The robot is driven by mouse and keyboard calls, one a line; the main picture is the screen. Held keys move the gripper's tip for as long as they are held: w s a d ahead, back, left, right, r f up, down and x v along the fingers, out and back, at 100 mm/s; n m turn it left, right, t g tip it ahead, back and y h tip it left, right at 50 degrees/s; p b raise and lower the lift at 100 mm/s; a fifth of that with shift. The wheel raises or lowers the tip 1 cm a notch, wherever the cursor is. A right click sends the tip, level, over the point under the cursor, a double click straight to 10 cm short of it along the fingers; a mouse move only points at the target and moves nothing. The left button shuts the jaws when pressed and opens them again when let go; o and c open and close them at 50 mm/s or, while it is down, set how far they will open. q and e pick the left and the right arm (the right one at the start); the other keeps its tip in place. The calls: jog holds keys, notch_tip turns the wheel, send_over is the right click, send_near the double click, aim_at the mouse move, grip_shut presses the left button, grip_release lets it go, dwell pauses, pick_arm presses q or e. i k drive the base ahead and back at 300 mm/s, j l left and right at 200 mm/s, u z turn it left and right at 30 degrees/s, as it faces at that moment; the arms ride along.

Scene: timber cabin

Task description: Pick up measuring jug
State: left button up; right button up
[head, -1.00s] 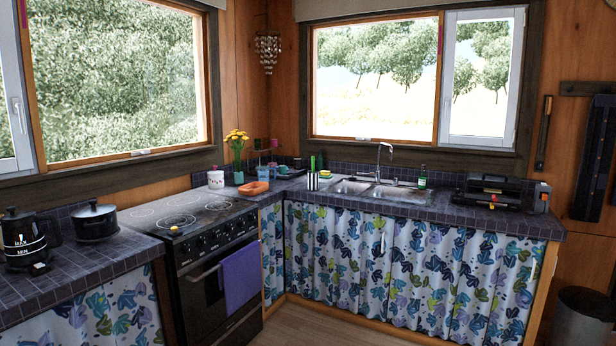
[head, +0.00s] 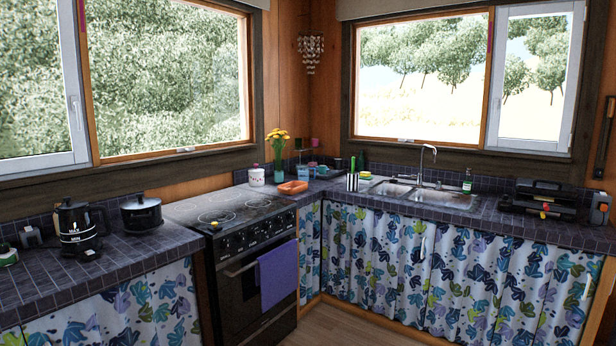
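No other clear measuring jug shows. Neither of my grippers is in view.
A black lidded pot (head: 142,214) stands right of the vessel. The stove (head: 240,255) with a purple towel (head: 278,275) follows. An orange dish (head: 293,187), a flower vase (head: 278,172) and a sink (head: 405,192) lie beyond. Open wooden floor (head: 345,328) shows at the bottom.

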aim_at(302, 171)
jog(key=i+l, duration=0.1)
jog(key=i, duration=0.45)
jog(key=i+l+u, duration=0.1)
jog(key=i, duration=0.4)
jog(key=i+l, duration=0.2)
jog(key=i, duration=0.35)
jog(key=i+l+u, duration=0.1)
jog(key=i, duration=0.4)
jog(key=i+l, duration=0.3)
jog(key=i, duration=0.2)
jog(key=i+l+u, duration=0.1)
jog(key=u, duration=0.55)
jog(key=i+l+u, duration=0.1)
jog(key=l+u, duration=0.15)
jog(key=l, duration=0.25)
jog(key=l+u, duration=0.25)
jog(key=l, duration=0.85)
jog(key=i+l+u, duration=0.15)
jog(key=l, duration=0.35)
